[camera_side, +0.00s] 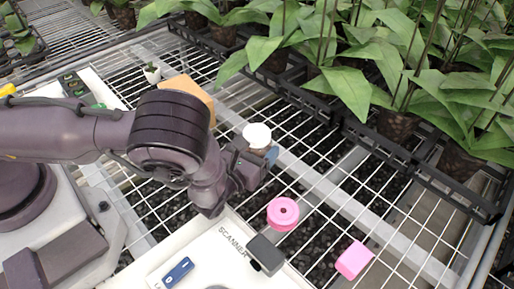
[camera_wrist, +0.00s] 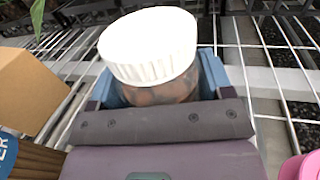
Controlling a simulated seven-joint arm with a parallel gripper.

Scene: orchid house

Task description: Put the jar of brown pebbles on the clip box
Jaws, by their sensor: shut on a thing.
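The jar (camera_side: 257,135) has a white lid, which tops it in the side view. In the wrist view the jar (camera_wrist: 150,50) shows its ribbed white lid and clear body, with brownish contents partly visible. My gripper (camera_side: 262,152) is shut on the jar, with blue fingers on either side of it; they also show in the wrist view (camera_wrist: 158,88). The jar is upright or nearly so. A tan box (camera_side: 188,92) stands behind my arm, partly hidden by it, and fills the left of the wrist view (camera_wrist: 30,90). No label naming it the clip box is readable.
A pink ring-shaped roll (camera_side: 283,213), a dark grey block (camera_side: 266,254) and a pink block (camera_side: 354,260) are at the front. A blue item (camera_side: 178,272) lies on the white scanner panel. A small potted plant (camera_side: 152,73) stands at the back. Leafy plants (camera_side: 360,70) in black trays line the right.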

